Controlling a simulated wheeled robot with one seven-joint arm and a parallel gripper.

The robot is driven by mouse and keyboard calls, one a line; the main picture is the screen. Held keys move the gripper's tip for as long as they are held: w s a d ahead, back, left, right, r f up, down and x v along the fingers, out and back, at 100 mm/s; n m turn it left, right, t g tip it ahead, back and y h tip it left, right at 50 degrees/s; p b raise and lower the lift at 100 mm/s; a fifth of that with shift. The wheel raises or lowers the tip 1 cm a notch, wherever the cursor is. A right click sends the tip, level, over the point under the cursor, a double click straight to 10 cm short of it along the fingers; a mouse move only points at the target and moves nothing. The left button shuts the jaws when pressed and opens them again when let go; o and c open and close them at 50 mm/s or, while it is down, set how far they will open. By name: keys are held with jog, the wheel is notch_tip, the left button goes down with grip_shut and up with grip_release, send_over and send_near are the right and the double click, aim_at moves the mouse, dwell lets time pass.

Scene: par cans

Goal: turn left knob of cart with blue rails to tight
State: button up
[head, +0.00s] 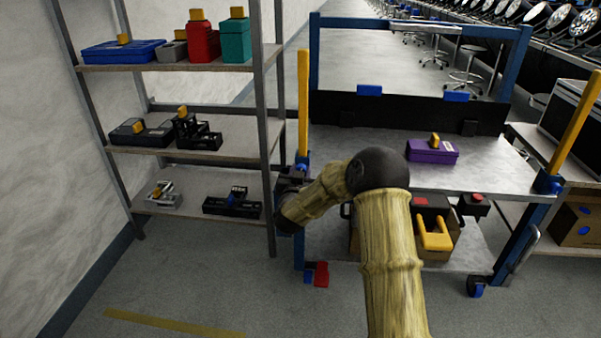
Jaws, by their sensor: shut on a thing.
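The cart with blue rails (460,178) stands in the middle, with a grey top and upright blue posts. My arm reaches across its front-left side. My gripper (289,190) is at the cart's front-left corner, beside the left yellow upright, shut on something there. The left knob is hidden behind the gripper and wrist, so its setting cannot be read.
A purple toolbox (432,152) sits on the cart top. A grey shelf rack (190,155) with toolboxes stands close at left. A red pedal (321,273) is low by the cart's left leg. Yellow uprights (577,125) rise at the cart's sides. The floor in front is open.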

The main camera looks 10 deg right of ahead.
jog(key=m, duration=0.3)
jog(key=shift+m, duration=0.4)
jog(key=m+b, duration=0.1)
jog(key=m, duration=0.2)
jog(key=shift+f+m, duration=0.1)
jog(key=shift+m, duration=0.2)
jog(key=m+b, duration=0.1)
jog(key=m, duration=0.2)
jog(key=shift+m+b, duration=0.3)
jog(key=shift+m, duration=0.1)
jog(key=m+b, duration=0.1)
jog(key=m, duration=0.2)
jog(key=shift+m, duration=0.3)
jog(key=m+b, duration=0.2)
jog(key=m, duration=0.1)
jog(key=m+b, duration=0.2)
jog(key=m, duration=0.2)
jog(key=shift+f, duration=0.1)
jog(key=m+b, duration=0.3)
jog(key=m, duration=0.1)
jog(key=shift+m, duration=0.3)
jog(key=shift+m+b, duration=1.15)
jog(key=shift+m, duration=0.45)
